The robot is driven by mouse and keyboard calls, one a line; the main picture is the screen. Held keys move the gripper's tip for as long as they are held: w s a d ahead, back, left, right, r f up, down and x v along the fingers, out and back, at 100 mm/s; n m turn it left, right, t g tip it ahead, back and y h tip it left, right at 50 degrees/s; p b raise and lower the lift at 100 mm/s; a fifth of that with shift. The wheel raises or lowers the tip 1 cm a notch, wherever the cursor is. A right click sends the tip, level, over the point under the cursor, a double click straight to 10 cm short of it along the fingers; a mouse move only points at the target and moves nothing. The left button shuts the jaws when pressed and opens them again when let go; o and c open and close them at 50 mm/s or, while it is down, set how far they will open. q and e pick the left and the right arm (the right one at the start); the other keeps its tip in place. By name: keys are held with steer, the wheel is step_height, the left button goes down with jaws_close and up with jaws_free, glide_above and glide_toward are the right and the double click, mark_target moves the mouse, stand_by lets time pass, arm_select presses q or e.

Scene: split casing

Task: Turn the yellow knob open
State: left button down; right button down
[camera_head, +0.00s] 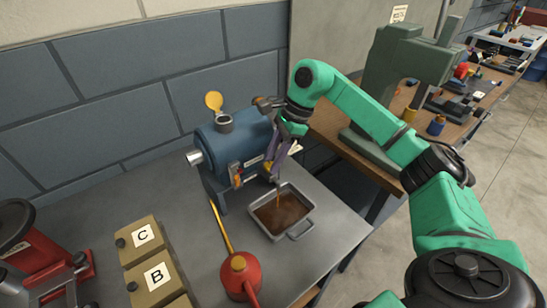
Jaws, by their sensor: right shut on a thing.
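The blue casing (232,145) stands on the grey bench against the wall, with a round yellow cap (214,101) tilted up at its top opening. My right gripper (276,165) reaches down at the right end of the casing's front, just above the drain. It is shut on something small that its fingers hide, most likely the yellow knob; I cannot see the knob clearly. A thin amber stream (278,196) falls below the gripper into a metal pan (301,231) that holds brown liquid. My left gripper is not in view.
A red oil can (240,277) with a long yellow spout stands in front of the casing. A green press (402,75) stands on the wooden bench at right.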

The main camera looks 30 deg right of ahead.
steer(key=c, duration=0.5)
jaws_free()
steer(key=shift+r, duration=0.1)
steer(key=shift+s, duration=0.15)
